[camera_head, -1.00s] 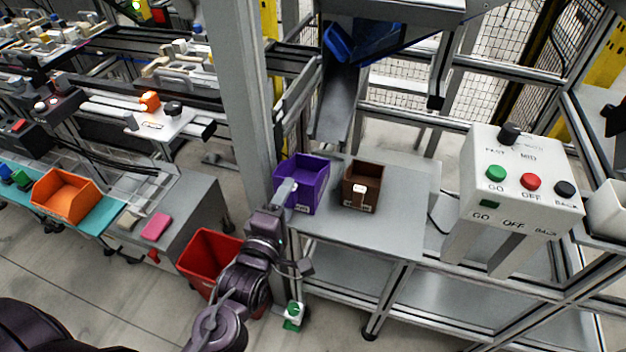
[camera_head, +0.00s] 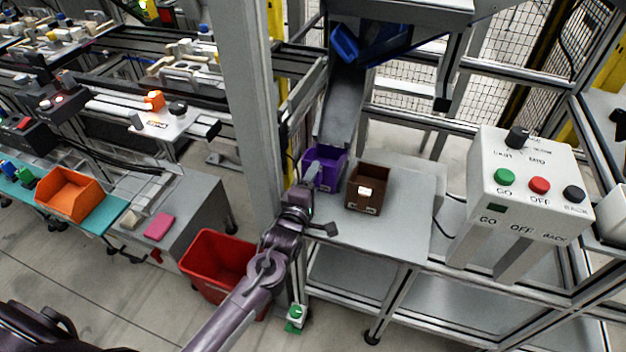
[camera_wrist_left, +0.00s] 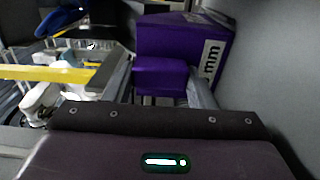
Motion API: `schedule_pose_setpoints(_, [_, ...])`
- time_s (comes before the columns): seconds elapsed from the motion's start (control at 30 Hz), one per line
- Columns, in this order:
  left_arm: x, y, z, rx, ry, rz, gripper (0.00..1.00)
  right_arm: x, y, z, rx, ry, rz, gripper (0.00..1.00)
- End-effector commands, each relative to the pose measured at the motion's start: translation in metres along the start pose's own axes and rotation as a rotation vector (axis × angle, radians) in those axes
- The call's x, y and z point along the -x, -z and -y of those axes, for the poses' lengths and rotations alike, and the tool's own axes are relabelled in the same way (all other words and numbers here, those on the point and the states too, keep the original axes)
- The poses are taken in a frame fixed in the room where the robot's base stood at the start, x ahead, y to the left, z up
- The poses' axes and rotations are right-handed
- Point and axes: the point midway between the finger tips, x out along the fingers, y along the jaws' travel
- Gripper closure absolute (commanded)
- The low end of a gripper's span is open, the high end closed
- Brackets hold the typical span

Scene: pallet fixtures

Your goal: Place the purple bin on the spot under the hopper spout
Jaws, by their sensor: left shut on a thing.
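The purple bin (camera_head: 326,166) is at the back left of the grey table, right below the lower end of the hopper spout (camera_head: 343,105). My left gripper (camera_head: 311,178) is shut on the bin's near side. In the left wrist view the purple bin (camera_wrist_left: 182,45) fills the space ahead, with a label on its face, and the fingers of my left gripper (camera_wrist_left: 165,88) are at its near part. I cannot tell whether the bin rests on the table or is held just above it. The spot under the spout is hidden. My right gripper does not show.
A brown bin (camera_head: 368,188) stands just right of the purple bin. A grey post (camera_head: 250,110) rises close on the left. A control box (camera_head: 530,185) with buttons is at the right. A red bin (camera_head: 217,262) is on the floor. The table's front right is clear.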

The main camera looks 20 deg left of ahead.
Motion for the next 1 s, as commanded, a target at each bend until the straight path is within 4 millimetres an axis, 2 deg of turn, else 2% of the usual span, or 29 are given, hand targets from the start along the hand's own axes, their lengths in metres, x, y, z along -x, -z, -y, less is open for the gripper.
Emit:
schedule_pose_setpoints(0.33, [0.000,0.000,0.003,0.001,-0.001,0.000,0.83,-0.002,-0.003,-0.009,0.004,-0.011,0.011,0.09])
schedule_pose_setpoints(0.37, [0.001,0.000,0.003,0.001,0.000,0.000,0.46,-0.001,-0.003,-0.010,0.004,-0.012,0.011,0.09])
schedule_pose_setpoints(0.5, [0.001,0.000,0.003,0.001,0.000,0.000,0.29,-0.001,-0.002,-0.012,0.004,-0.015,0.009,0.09])
schedule_pose_setpoints(0.87, [0.001,0.000,-0.003,-0.001,0.000,0.001,0.29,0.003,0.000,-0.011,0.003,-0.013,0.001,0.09])
schedule_pose_setpoints(1.0, [0.021,0.000,0.001,0.002,0.004,0.000,0.29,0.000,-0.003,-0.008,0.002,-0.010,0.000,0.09])
